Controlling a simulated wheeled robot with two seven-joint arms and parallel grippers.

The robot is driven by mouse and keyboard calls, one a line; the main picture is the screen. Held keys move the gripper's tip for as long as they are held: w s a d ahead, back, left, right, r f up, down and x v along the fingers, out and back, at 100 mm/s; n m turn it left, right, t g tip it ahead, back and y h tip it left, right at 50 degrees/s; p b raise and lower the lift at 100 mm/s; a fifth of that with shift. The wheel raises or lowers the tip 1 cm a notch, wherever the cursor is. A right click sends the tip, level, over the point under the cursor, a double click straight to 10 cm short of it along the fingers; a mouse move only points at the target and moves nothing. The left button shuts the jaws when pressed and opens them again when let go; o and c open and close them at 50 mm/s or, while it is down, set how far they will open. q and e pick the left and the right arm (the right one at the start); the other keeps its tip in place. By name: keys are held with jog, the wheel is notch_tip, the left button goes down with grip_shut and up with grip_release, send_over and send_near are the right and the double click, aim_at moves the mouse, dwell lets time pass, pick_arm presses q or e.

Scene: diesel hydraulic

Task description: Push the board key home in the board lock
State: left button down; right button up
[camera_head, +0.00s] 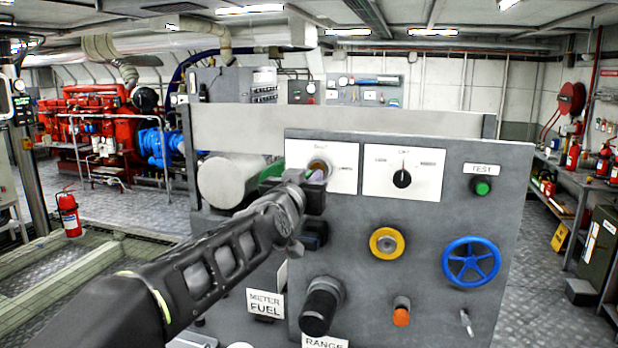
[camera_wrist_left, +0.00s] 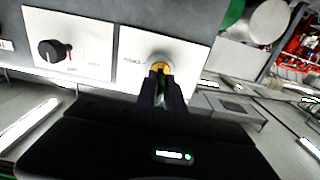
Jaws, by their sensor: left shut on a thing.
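The board lock (camera_head: 318,166) is a round brass-coloured fitting on a white plate at the upper left of the grey panel (camera_head: 450,260). My left gripper (camera_head: 314,186) is right in front of it, its jaws shut on the board key. My right gripper is not in view.
A black selector knob (camera_head: 402,179) and a green test button (camera_head: 482,187) are to the right of the lock. Below are a yellow ring (camera_head: 386,243), a blue handwheel (camera_head: 471,262), and a large black knob (camera_head: 321,305) that sticks out under my left arm.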

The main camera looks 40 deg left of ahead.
pick_arm(q)
jog(key=shift+w+a+p, duration=0.25)
jog(key=shift+w+p, duration=0.05)
jog(key=shift+w, duration=0.4)
jog(key=c, duration=1.3)
grip_release()
jog(key=shift+c, duration=0.2)
